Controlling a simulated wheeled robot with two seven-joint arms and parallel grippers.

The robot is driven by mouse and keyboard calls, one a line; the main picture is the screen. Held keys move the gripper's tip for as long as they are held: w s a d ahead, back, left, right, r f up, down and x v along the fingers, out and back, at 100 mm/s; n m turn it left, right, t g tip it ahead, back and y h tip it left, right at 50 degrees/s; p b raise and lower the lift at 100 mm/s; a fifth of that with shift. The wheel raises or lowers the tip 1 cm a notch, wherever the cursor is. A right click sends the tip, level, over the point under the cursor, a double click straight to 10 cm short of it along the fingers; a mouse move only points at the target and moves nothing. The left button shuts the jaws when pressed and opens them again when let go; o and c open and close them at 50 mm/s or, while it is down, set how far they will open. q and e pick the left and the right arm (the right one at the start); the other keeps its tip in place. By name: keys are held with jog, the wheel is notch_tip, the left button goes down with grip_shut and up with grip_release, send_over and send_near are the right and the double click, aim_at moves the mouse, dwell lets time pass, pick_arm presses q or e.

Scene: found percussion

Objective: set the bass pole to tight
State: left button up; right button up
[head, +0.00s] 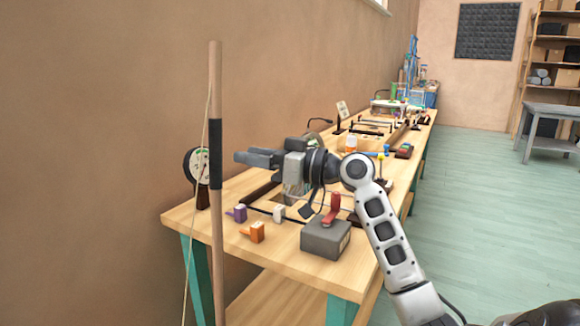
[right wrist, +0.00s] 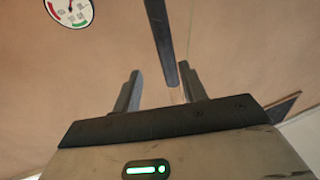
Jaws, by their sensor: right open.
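The bass pole (head: 216,80) is a tall wooden stick standing nearly upright at the left, in front of the table's near end. It has a black grip (head: 215,150) around its middle, and a thin string (head: 189,235) runs down beside it. My right gripper (head: 241,157) points left at the grip's height, a little apart from it in the picture. In the right wrist view the dark grip (right wrist: 163,35) shows ahead of the open, empty fingers (right wrist: 161,75). My left gripper is not in view.
The wooden table (head: 185,216) carries a grey box with a red lever (head: 326,238), an orange block (head: 256,232), a purple block (head: 239,213) and a white block (head: 279,213) below my right gripper. The wall is behind. The green floor at right is open.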

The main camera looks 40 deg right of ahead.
jog(key=b+v, duration=0.1)
jog(key=v, duration=0.7)
